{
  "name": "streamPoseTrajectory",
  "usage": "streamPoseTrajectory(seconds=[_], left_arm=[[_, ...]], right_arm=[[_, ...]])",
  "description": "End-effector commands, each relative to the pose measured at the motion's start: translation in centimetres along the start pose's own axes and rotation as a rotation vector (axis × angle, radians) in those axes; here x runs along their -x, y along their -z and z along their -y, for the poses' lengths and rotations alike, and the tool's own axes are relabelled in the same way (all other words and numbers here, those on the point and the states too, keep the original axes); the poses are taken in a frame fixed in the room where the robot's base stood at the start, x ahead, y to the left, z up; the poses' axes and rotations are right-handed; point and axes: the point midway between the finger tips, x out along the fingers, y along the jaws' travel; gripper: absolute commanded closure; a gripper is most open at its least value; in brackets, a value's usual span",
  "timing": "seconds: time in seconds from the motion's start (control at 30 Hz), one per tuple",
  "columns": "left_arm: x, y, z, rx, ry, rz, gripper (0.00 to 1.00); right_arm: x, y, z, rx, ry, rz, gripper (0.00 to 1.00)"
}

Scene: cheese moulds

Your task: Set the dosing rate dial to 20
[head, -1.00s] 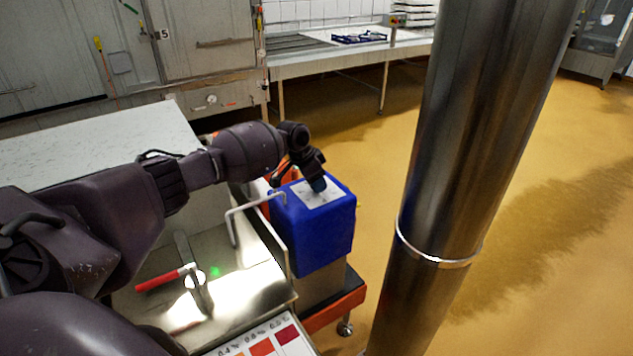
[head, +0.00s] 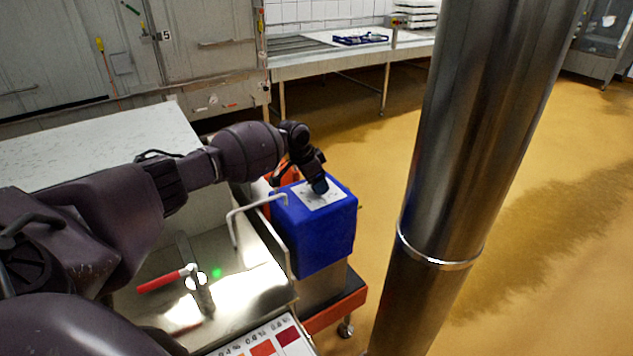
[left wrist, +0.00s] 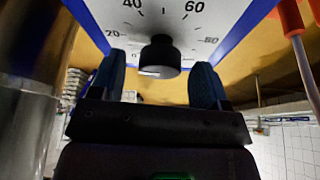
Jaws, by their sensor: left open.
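The dosing rate dial is a black round knob (left wrist: 160,58) on a white scale plate in the left wrist view. The plate shows 20, 40, 60 and 80. A short white mark shows on the left part of the knob's face; its exact reading is hard to tell. In the head view the white plate (head: 327,202) is on top of a blue box (head: 322,240). My left gripper (head: 319,186) is over the plate and hides the knob there. In the left wrist view its open fingers (left wrist: 160,86) are on either side of the knob, with gaps showing. My right gripper is not in view.
A bent metal rail (head: 240,212) stands beside the box. A steel basin with a red-handled lever (head: 165,280) lies below my left arm. A thick steel column (head: 450,180) rises right of the box. The yellow floor beyond is largely clear.

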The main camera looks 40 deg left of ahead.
Motion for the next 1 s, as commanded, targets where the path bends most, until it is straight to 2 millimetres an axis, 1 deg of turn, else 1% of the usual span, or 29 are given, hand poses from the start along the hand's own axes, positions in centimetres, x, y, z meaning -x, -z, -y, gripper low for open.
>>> streamPoseTrajectory(seconds=[0.03, 0.27, 0.4, 0.5, 0.6, 0.7, 1.0], left_arm=[[1.0, 0.1, 0.1, -0.001, 0.002, -0.003, 0.31], [5.2, 0.1, 0.1, -0.002, 0.004, -0.003, 0.31], [7.5, 0.0, 0.1, 0.0, 0.003, -0.001, 0.31], [8.7, 0.0, 0.0, 0.0, 0.002, 0.0, 0.31], [9.5, 0.0, 0.0, 0.0, 0.001, 0.0, 0.31], [9.9, -0.1, 0.0, 0.0, 0.001, 0.001, 0.31], [10.0, -0.1, 0.0, 0.001, 0.001, 0.001, 0.31]], right_arm=[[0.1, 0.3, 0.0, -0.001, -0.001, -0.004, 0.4], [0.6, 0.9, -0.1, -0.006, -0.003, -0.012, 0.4], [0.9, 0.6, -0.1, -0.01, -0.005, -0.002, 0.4], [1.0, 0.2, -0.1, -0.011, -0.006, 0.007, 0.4], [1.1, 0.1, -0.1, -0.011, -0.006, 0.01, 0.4], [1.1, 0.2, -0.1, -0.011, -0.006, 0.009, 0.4], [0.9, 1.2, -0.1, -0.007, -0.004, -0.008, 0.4]])
